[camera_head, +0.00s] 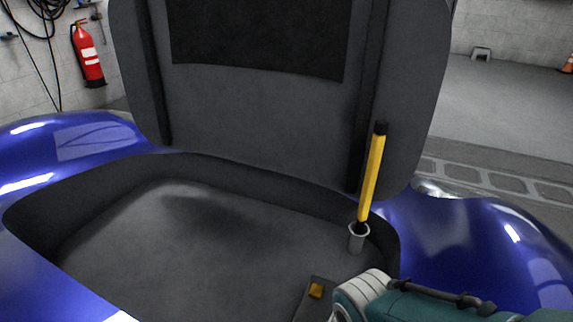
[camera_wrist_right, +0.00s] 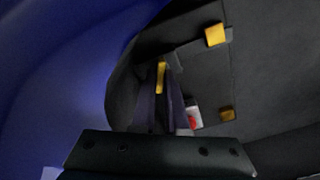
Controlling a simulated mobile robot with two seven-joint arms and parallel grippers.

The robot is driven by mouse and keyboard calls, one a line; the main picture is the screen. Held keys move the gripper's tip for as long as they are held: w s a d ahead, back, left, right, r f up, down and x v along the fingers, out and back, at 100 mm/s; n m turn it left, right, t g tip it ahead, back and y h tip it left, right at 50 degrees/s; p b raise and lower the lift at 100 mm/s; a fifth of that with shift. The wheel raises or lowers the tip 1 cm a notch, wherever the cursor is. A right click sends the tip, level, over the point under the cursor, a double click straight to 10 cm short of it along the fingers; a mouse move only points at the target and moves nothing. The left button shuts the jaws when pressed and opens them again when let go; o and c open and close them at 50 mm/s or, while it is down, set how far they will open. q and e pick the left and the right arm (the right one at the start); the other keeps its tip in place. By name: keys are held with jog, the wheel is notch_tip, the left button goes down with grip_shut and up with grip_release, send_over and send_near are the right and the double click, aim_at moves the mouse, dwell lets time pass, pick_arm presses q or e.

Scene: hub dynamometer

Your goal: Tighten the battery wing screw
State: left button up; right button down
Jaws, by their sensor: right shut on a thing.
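In the right wrist view, my right gripper (camera_wrist_right: 160,92) reaches into a dark recess. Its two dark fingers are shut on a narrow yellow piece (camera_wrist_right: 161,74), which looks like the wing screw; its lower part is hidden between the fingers. The battery cannot be clearly made out. In the head view my right forearm (camera_head: 415,302), teal and white, enters at the bottom right, and its gripper is out of frame. My left gripper is in neither view.
The blue car's lined compartment (camera_head: 150,240) lies open under a raised lid (camera_head: 260,110). A yellow-handled tool (camera_head: 372,175) stands in a grey holder (camera_head: 357,238) near my right arm. Yellow blocks (camera_wrist_right: 215,35) and a red-and-white part (camera_wrist_right: 193,118) sit beside my fingers.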

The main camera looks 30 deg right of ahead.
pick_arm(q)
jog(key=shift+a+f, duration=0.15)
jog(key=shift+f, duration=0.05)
pick_arm(e)
jog(key=m, duration=0.6)
pick_arm(q)
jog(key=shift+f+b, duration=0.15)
jog(key=shift+b, duration=0.15)
pick_arm(e)
jog(key=m, duration=0.3)
jog(key=shift+m, duration=0.4)
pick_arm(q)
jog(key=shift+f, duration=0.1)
pick_arm(e)
jog(key=shift+m, duration=1.3)
jog(key=c, duration=0.9)
grip_release()
jog(key=shift+c, duration=0.2)
jog(key=shift+r, duration=0.1)
